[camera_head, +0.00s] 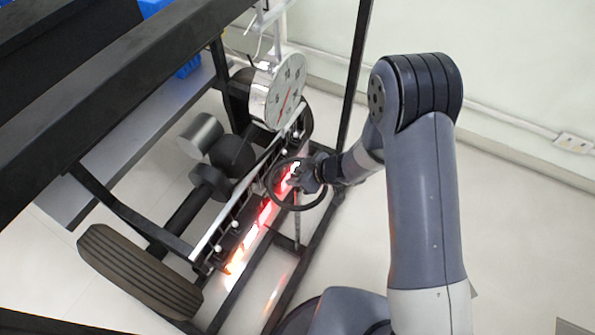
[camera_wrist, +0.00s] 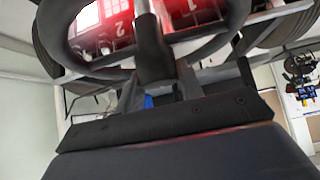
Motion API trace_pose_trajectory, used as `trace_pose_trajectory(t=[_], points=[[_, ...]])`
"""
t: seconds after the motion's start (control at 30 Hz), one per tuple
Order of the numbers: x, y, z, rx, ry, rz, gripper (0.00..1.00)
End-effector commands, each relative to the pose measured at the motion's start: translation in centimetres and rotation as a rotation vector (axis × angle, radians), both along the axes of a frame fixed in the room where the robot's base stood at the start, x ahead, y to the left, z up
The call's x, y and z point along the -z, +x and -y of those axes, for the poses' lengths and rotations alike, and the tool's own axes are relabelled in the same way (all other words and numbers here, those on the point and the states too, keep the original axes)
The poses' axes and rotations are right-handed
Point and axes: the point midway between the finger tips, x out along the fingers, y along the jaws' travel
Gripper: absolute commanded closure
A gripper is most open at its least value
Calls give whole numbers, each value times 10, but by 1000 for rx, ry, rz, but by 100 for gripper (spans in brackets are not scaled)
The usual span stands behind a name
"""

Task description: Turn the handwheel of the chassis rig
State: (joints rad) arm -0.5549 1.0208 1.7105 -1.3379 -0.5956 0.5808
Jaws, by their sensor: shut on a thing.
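The handwheel (camera_head: 270,196) is a dark ring on the front of the chassis rig, beside a strip of red-lit panels (camera_head: 264,214). My gripper (camera_head: 300,180) is at the handwheel's upper right part and is shut on it. In the wrist view the handwheel's dark rim (camera_wrist: 215,45) curves across the top. A dark post (camera_wrist: 153,55) stands in the middle of that view, and the gripper body fills the bottom. The exact contact of the fingers with the wheel is hidden. Panels marked 1 and 2 glow red and white behind the rim.
A round dial gauge (camera_head: 278,92) stands above the handwheel. A tyre (camera_head: 138,272) is at the rig's lower left. Black frame bars (camera_head: 355,75) surround the rig, one upright close to my arm. The floor to the right (camera_head: 520,230) is mostly clear.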

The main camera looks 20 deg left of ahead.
Motion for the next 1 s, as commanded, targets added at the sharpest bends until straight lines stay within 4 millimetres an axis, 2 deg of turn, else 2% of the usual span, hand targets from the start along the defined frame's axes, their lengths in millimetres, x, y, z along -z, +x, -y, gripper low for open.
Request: trace_pose_trajectory(t=[0.03, 0.53, 0.57, 0.8, 1.0], points=[[-5, 1, 0, -16, 0, 0, 100], [-1, 0, 0, -64, 2, 1, 100], [-1, 0, 0, -64, 2, 1, 63], [0, 0, 0, -63, 1, 1, 43], [0, 0, 0, -62, 1, 0, 43]])
